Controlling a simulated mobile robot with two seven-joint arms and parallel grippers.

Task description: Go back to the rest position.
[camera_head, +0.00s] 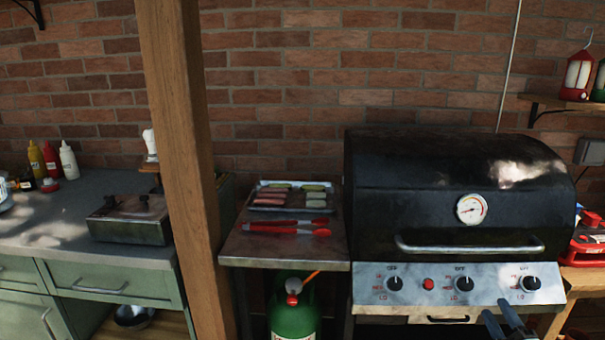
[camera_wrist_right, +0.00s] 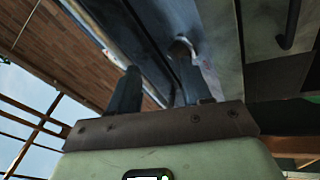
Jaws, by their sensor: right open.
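My right gripper (camera_head: 507,322) shows at the bottom right of the head view, in front of the grill's control panel. Its two dark fingers are apart and nothing is between them. In the right wrist view the right gripper (camera_wrist_right: 158,95) has its fingers spread wide and empty, with blurred metal surfaces behind. My left gripper is not in any view. The black grill (camera_head: 440,170) has its lid closed, with a handle (camera_head: 470,247) and a round gauge on the front.
Left of the grill, a side shelf (camera_head: 285,255) bears a tray (camera_head: 262,206) of food and red tongs (camera_head: 287,230). A green gas bottle (camera_head: 293,315) stands below. A wooden post (camera_head: 185,150) rises before the green cabinet (camera_head: 110,284). A red item (camera_head: 588,246) sits right of the grill.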

